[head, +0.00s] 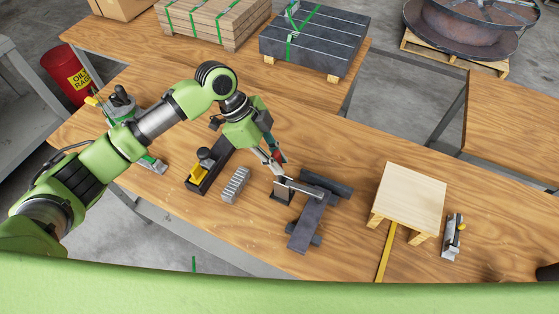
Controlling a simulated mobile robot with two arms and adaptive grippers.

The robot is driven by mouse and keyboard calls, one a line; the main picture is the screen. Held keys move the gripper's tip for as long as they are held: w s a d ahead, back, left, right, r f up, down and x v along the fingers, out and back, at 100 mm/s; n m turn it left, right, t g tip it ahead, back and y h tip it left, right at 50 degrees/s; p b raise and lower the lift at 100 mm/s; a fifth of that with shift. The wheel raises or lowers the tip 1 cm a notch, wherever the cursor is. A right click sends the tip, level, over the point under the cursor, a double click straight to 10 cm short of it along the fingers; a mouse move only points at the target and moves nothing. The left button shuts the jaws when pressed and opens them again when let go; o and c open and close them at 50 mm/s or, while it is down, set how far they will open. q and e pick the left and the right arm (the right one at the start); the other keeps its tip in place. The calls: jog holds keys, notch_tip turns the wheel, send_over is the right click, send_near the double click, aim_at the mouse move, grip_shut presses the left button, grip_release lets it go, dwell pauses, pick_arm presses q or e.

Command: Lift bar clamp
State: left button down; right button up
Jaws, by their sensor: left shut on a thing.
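My left gripper (273,168) reaches down over the middle of the wooden bench (370,160). It is shut on what looks like the bar clamp (304,188), at the clamp's left end beside a small red part. The clamp's silver bar runs right from the fingers, across dark steel pieces (309,217). The fingers hide part of the held end. I cannot tell whether the clamp touches the steel or hangs just above it. My right gripper is not in view.
A small wooden stand (412,195), a yellow strip (386,252) and a metal tool (452,238) are to the right. Strapped stacks stand behind. Bare bench lies behind the steel pieces.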

pick_arm(q)
jog(key=shift+w+a+f+h+b, duration=0.15)
jog(key=shift+a+f+h+b, duration=0.15)
jog(key=shift+a, duration=0.05)
jog(key=a+h+b, duration=0.1)
jog(key=b, duration=0.2)
jog(key=w+a+g+h+b, duration=0.1)
jog(key=h+b, duration=0.1)
jog(key=a+f+g+h+b, duration=0.1)
jog(key=h+b, duration=0.1)
jog(key=b, duration=0.1)
jog(key=shift+w+a+b, duration=0.25)
jog(key=shift+b, duration=0.05)
